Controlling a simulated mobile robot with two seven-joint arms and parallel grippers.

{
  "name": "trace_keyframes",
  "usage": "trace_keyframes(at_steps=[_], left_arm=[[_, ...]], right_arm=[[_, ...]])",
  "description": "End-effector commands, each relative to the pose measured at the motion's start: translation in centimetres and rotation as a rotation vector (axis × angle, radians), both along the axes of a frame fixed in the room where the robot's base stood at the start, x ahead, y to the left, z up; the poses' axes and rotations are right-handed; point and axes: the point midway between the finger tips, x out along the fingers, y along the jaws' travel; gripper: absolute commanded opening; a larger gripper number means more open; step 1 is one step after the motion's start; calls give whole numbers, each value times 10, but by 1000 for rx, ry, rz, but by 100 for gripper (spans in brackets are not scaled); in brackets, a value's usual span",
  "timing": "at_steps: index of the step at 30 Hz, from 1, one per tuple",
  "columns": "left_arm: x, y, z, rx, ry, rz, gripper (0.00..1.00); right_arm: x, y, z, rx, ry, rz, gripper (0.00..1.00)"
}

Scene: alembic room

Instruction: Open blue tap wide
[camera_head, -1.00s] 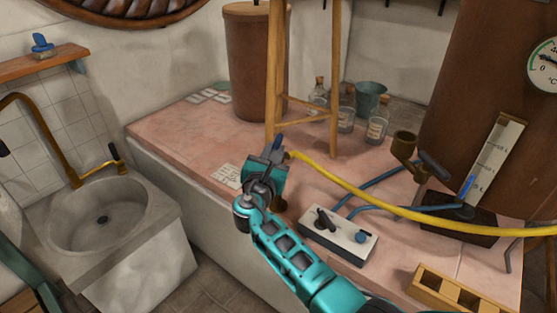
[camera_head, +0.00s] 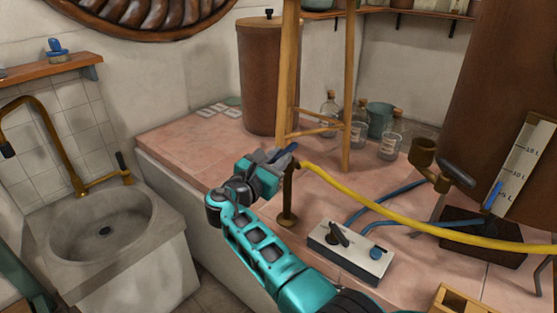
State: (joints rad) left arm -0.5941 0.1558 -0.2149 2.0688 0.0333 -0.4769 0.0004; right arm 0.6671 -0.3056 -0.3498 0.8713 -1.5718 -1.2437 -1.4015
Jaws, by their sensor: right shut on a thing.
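The brass tap post (camera_head: 288,196) stands on the pink tiled counter, with its round foot on the tiles. A yellow hose (camera_head: 372,204) leaves its top to the right. The tap's blue handle (camera_head: 290,147) shows as a short blue piece just beyond my jaws. My right gripper (camera_head: 274,158) is at the top of the post, shut on the blue handle. The jaws hide part of the handle and the tap's top. My left gripper is not in view.
A wooden stand (camera_head: 284,75) rises close behind the tap. A white control box (camera_head: 348,252) with a black lever and blue knob sits right of the post. Glass bottles (camera_head: 358,130) stand behind. A stone sink (camera_head: 105,225) is at left.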

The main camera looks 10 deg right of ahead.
Motion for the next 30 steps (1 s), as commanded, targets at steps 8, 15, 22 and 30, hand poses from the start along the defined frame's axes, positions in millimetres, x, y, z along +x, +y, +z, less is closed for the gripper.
trace_keyframes(at_steps=[8,15,22,30], left_arm=[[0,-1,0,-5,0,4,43],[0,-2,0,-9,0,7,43],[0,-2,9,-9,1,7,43],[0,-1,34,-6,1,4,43]], right_arm=[[1,-1,2,-1,-4,0,37],[0,0,1,0,-2,1,45],[-8,8,2,0,1,2,45],[-48,48,4,2,2,4,45]])
